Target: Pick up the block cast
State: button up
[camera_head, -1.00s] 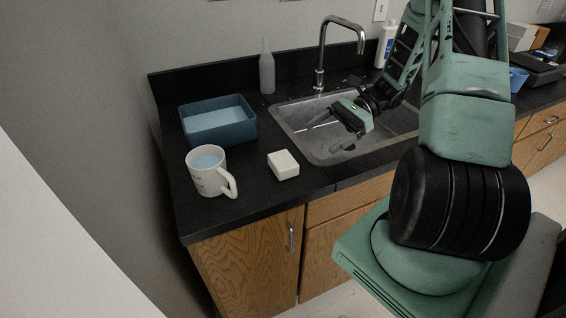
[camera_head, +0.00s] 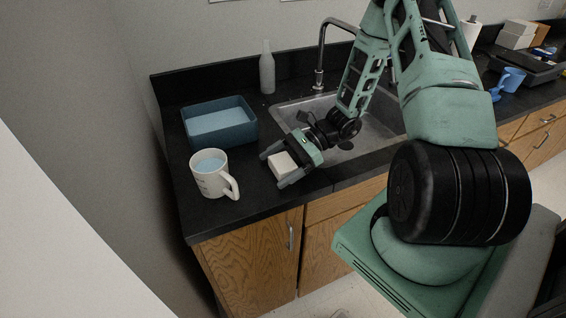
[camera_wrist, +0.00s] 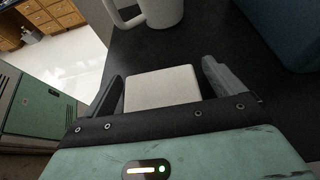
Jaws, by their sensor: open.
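The block cast (camera_head: 280,165) is a small white block lying on the black counter, right of a white mug. In the wrist view the block (camera_wrist: 163,88) sits between the two fingers, with a gap on each side. My gripper (camera_head: 276,168) is open and around the block, low at the counter. In the wrist view my gripper (camera_wrist: 162,80) shows its fingers spread left and right of the block. The block's lower sides are partly hidden by my gripper.
The white mug (camera_head: 208,181) with blue contents stands close left of my gripper. A blue tray (camera_head: 250,133) lies behind it. A grey bottle (camera_head: 267,72) stands at the back. The sink (camera_head: 374,135) is to the right. The counter's front edge is near.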

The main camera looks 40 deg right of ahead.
jog(key=shift+w+a+f, duration=0.1)
jog(key=shift+a, duration=0.15)
jog(key=c, duration=1.2)
